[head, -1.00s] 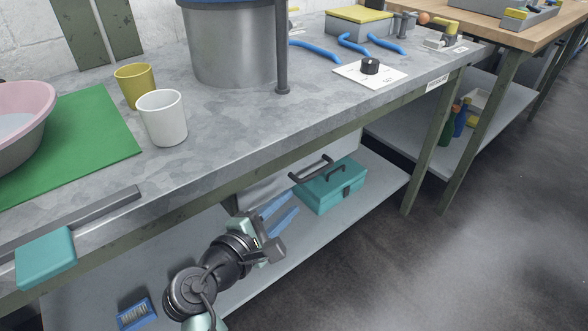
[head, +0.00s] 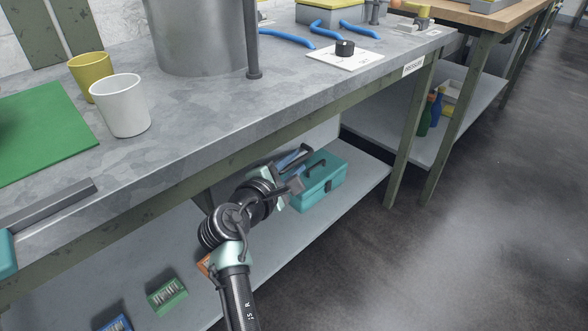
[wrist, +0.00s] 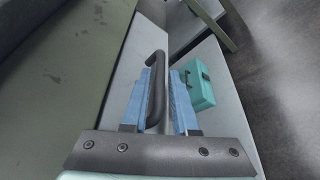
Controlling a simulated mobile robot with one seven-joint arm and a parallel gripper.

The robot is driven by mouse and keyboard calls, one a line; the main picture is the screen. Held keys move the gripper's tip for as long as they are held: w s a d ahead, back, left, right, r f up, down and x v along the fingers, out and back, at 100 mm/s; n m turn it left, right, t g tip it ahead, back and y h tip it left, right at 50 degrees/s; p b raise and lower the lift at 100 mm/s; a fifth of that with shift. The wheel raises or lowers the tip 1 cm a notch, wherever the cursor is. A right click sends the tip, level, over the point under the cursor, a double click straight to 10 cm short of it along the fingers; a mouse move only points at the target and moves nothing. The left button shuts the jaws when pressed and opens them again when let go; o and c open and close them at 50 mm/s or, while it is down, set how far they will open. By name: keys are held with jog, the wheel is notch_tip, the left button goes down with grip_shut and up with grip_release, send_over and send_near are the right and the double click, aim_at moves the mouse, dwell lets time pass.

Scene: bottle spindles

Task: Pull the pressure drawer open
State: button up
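The drawer's dark bar handle (wrist: 157,88) shows in the wrist view on a pale grey drawer front (wrist: 126,68) under the bench. My gripper (wrist: 160,74) has its two blue fingers apart, one on each side of the handle, with the handle closer to the left finger. I cannot tell whether either finger touches it. In the head view my gripper (head: 297,156) is at the drawer below the bench edge, and my wrist hides much of the drawer front. A label reading PRESSURE (head: 413,66) is on the bench edge to the right.
A turquoise toolbox (head: 322,186) stands on the lower shelf (head: 350,190) just beyond my gripper. A green box (head: 167,296) lies on that shelf nearer me. A bench leg (head: 410,135) stands to the right. The floor (head: 470,230) in front is clear.

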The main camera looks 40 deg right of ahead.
jog(key=shift+d, duration=0.2)
jog(key=shift+c, duration=0.2)
grip_shut()
jog(key=shift+a, duration=0.1)
dwell(1.1)
